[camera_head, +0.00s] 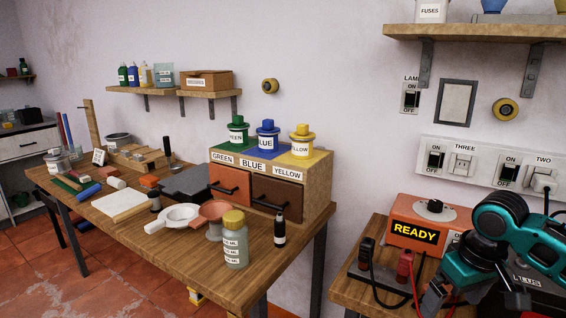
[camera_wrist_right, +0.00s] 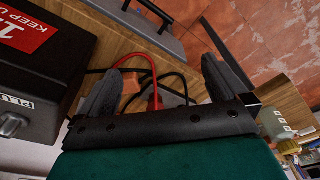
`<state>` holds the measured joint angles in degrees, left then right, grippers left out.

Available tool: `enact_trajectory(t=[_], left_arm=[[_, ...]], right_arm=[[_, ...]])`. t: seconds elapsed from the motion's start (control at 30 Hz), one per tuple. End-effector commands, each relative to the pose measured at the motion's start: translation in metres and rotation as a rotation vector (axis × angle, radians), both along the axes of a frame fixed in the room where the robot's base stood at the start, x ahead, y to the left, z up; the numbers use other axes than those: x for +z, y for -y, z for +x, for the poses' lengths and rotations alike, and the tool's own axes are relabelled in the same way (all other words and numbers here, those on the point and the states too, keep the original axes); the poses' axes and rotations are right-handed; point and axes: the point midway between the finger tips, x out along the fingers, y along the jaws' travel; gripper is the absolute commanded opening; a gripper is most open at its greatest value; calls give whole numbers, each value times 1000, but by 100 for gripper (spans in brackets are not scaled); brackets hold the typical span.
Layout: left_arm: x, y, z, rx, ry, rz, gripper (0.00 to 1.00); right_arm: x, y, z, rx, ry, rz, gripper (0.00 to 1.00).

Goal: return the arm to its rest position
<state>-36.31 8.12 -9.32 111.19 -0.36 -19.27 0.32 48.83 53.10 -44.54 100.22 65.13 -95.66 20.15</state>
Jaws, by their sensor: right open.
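My right arm (camera_head: 520,232), teal and black, comes in at the lower right in the head view, in front of the small right-hand table. My right gripper (camera_head: 472,298) points downward there, partly cut off by the frame's bottom edge. In the right wrist view the gripper (camera_wrist_right: 163,78) has its two dark fingers wide apart. Nothing is held between them; a red cable (camera_wrist_right: 150,68) and dark cables show beyond. My left gripper is not in view.
An orange box reading READY (camera_head: 415,233) stands close left of my right arm, with red and black leads. A wall shelf (camera_head: 470,33) hangs above.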

Motion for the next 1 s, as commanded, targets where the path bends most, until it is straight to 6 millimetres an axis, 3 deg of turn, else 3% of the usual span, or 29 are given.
enact_trajectory(t=[0.33,0.6,0.8,1.0], left_arm=[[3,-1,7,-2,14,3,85],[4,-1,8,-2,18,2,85],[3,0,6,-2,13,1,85],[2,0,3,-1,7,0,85]], right_arm=[[-85,-77,2,108,174,150,100],[-150,-139,-25,118,398,300,100],[-185,-156,-63,60,568,338,100],[-208,-147,-114,-3,709,281,100]])
